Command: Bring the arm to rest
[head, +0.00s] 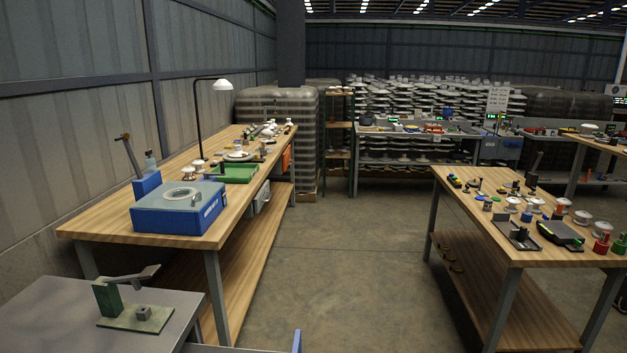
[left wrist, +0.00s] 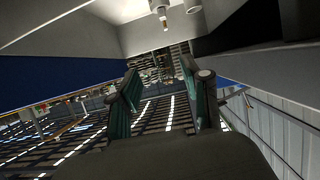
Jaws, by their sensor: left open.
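My left gripper (left wrist: 160,78) shows in the left wrist view. Its two dark and teal fingers stand apart with nothing between them. Past the fingers are the hall's racks, roof lights and wall, seen tilted, with no object close to the fingertips. The head view shows neither gripper. A small blue part at its bottom edge may belong to my arm, but I cannot tell. My right gripper is in neither view.
A long wooden bench (head: 110,231) on the left bears a blue box device (head: 160,219) and a lamp (head: 222,84). A grey table (head: 60,310) with a green fixture (head: 150,318) is close at lower left. Another bench (head: 480,225) stands right. Floor (head: 350,270) between is clear.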

